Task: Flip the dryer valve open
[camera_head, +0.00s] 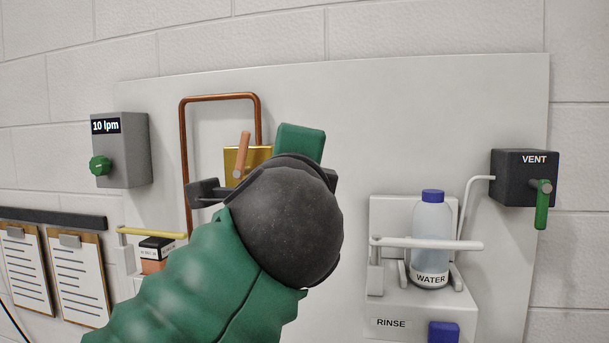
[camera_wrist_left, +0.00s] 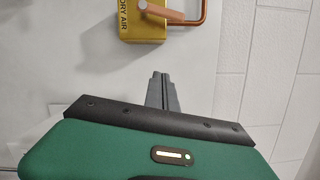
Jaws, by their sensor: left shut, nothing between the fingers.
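The dry-air unit is a yellow box (camera_head: 233,160) on the panel, partly hidden behind my left arm. Its copper-coloured valve lever (camera_head: 242,154) points up, tilted slightly right, in the head view. In the left wrist view the yellow box (camera_wrist_left: 142,27) is at the top edge, with "DRY AIR" partly readable and the lever (camera_wrist_left: 165,12) running across it. My left gripper (camera_head: 200,192) is beside and below the lever in the head view. In the wrist view its fingers (camera_wrist_left: 161,78) are together and empty, apart from the box. My right gripper is not in view.
A copper pipe (camera_head: 184,150) loops around the yellow box. A grey 10 lpm box (camera_head: 125,150) with a green knob is left. A WATER bottle (camera_head: 432,235) on the RINSE stand and a black VENT box (camera_head: 515,185) are right. Bare panel (camera_head: 400,130) lies between.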

